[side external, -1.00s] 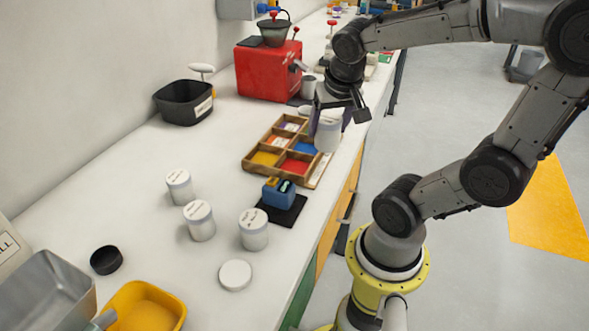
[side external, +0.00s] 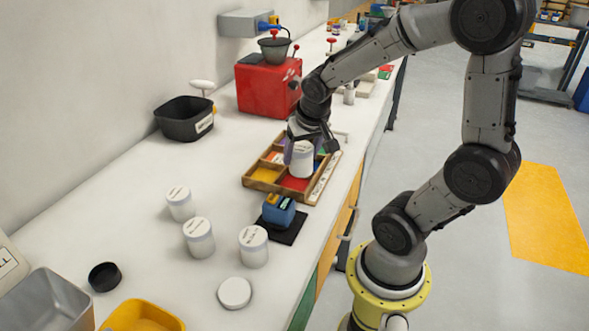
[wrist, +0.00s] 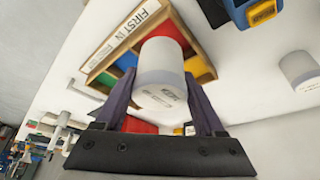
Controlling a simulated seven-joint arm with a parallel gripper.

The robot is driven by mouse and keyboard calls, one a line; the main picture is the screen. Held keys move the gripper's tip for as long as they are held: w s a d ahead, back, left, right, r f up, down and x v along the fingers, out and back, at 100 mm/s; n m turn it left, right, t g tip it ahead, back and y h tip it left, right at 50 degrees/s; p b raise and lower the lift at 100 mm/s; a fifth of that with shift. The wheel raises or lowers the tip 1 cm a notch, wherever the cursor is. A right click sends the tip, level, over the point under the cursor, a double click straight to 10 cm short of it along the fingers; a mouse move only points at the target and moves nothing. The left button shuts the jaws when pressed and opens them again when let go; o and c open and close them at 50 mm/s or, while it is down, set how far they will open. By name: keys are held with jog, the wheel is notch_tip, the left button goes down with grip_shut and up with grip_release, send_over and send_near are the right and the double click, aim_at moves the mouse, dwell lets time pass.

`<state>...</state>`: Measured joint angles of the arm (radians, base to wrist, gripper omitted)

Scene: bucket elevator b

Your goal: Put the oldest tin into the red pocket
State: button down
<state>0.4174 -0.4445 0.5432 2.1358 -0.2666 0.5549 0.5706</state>
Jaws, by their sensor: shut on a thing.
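My gripper (side external: 312,142) is shut on a white tin (side external: 301,160), which also shows between the fingers in the wrist view (wrist: 163,76). The tin is over the wooden tray (side external: 250,184), near the red pocket (side external: 295,183), and hides part of it. In the wrist view the red pocket (wrist: 168,45) shows behind the tin's far end. I cannot tell whether the tin touches the tray. Three other white tins, a left one (side external: 180,204), a middle one (side external: 199,240) and a right one (side external: 253,247), stand nearer the camera; their label writing is too small to read.
The tray's edge strip reads "FIRST IN" (wrist: 127,34). A blue device (side external: 278,211) stands on a dark mat close to the tray. A red machine (side external: 268,88) stands behind, and a black bin (side external: 184,118) at the left. A white lid (side external: 234,292) lies in front.

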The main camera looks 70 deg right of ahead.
aim_at(300, 149)
jog(key=shift+w+d+f, duration=0.25)
jog(key=shift+w+f, duration=0.15)
jog(key=shift+f, duration=0.15)
jog(key=shift+w+d+f, duration=0.2)
jog(key=shift+w+f, duration=0.2)
jog(key=shift+f, duration=0.15)
jog(key=shift+a+x, duration=0.2)
jog(key=shift+x, duration=0.75)
jog(key=shift+a+x, duration=0.15)
jog(key=shift+x, duration=0.8)
jog(key=shift+s+f, duration=0.15)
jog(key=shift+f, duration=0.15)
jog(key=shift+c, duration=1.3)
grip_release()
jog(key=v, duration=1.2)
jog(key=s+a+r+n+t+y, duration=0.1)
jog(key=s+a+n, duration=0.3)
jog(key=a, duration=0.2)
jog(key=s+a+r+n+t+y, duration=0.1)
jog(key=s+a+r+n+y, duration=0.1)
jog(key=s+a+n, duration=0.2)
jog(key=a+n, duration=0.1)
jog(key=a, duration=0.1)
jog(key=shift+a+r, duration=0.3)
jog(key=shift+a, duration=0.05)
jog(key=shift+s, duration=0.1)
